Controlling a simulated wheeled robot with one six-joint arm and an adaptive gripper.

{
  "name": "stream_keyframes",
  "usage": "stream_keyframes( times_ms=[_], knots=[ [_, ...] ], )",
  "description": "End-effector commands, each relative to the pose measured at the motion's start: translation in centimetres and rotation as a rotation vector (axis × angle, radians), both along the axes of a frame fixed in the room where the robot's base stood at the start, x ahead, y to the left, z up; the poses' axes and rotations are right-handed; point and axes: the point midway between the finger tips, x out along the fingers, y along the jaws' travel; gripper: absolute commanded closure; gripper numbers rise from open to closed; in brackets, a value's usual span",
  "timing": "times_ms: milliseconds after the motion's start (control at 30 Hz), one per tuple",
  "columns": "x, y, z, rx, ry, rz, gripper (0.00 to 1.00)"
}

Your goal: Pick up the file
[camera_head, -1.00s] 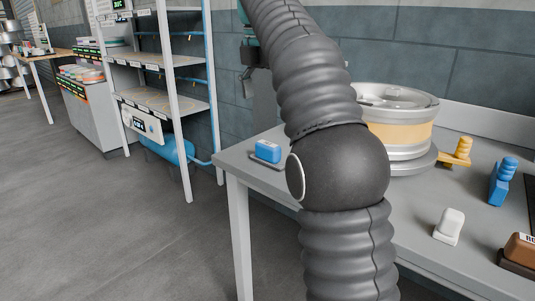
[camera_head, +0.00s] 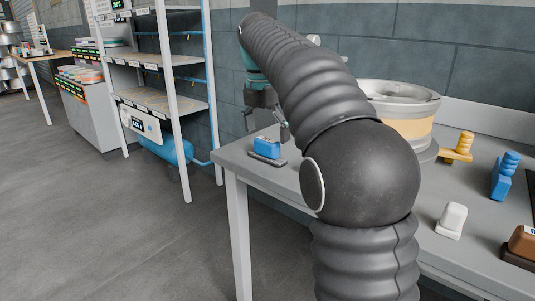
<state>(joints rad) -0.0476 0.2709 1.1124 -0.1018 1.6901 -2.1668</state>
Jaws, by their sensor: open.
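I cannot tell for certain which thing is the file. A blue block on a dark flat base (camera_head: 267,147) lies at the left end of the grey table (camera_head: 238,160). My gripper (camera_head: 266,120) hangs above and just behind this block, fingers pointing down, apart and empty. My dark ribbed arm crosses the middle of the view and hides part of the table. A yellow-handled tool (camera_head: 460,147), a blue-handled tool (camera_head: 503,178), a white block (camera_head: 451,221) and a brown block on a dark base (camera_head: 522,247) are on the right of the table.
A metal wheel with an orange band (camera_head: 412,129) stands on the table behind my arm. A white shelf rack (camera_head: 172,60) and a blue tank (camera_head: 166,150) stand on the left. A tiled wall is behind the table. The floor at the left front is clear.

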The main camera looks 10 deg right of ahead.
Motion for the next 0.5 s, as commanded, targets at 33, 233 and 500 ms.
stream_keyframes(
  times_ms=[33,233,500],
  knots=[
    [0.2,0.0,-1.1,0.000,0.004,0.001,0.00],
    [0.4,-0.1,-3.3,0.000,0.001,0.000,0.00],
    [0.5,-0.1,-3.5,0.000,0.001,0.000,0.00]
  ],
)
